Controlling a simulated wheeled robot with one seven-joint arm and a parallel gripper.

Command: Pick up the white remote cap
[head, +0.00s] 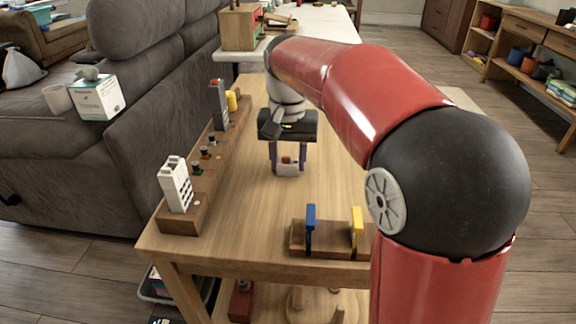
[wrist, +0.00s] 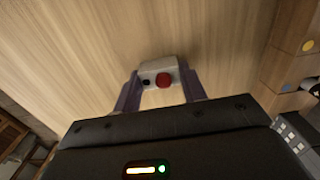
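A small white block with a red round button, which I take for the white remote cap (wrist: 150,68), sits between the two purple fingers of my gripper (wrist: 160,88). In the head view the cap (head: 288,170) shows low between the fingertips of my gripper (head: 287,162), over the wooden table. The fingers flank it closely on both sides and are spread about its width. I cannot tell whether they press on it, or whether the cap rests on the table. A dark spot shows beside the red button in the wrist view.
A long wooden rack (head: 203,186) on the table's left edge holds a white remote-like block (head: 176,184) and small knobs. A wooden stand (head: 328,241) with blue and yellow clips is at the front. The middle of the table (head: 240,210) is bare. A grey sofa (head: 150,135) adjoins the left.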

